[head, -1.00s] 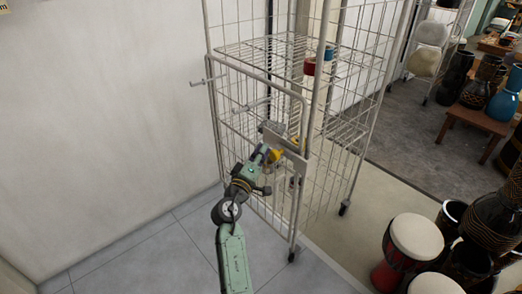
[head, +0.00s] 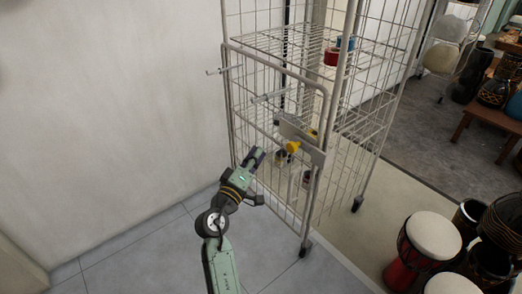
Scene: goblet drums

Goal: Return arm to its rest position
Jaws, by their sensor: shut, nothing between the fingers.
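My arm reaches up from the bottom of the view, bent at a joint over the grey tiles.
A yellow item (head: 292,147) is lower, by the gate's plate (head: 302,141). Drums (head: 434,236) stand at right. A pale wall (head: 110,100) is at left; tiled floor lies between.

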